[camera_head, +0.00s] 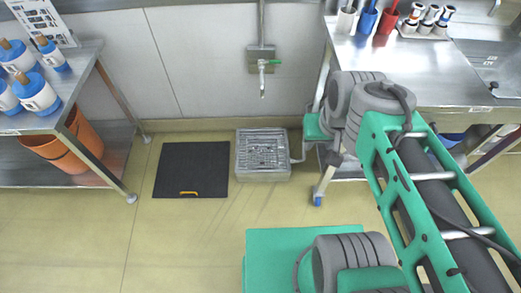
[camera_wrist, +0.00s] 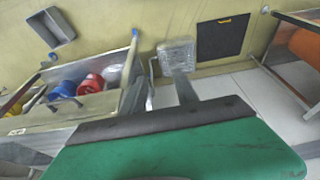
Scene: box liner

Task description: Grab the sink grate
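The sink grate (camera_head: 262,150) is a grey slotted metal cover on a small square floor sink (camera_head: 262,176). It lies in the middle of the head view, below the wall tap. In the wrist view the grate (camera_wrist: 176,54) appears small, beyond my gripper. My gripper (camera_wrist: 162,92) shows two grey fingers standing apart with nothing between them, so it looks open. It is above and to the right of the sink in the head view, and apart from the grate.
A black mat (camera_head: 190,168) with a yellow handle lies left of the sink. A steel table (camera_head: 430,75) with containers stands close at the right, its leg near my gripper. The floor in front is clear.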

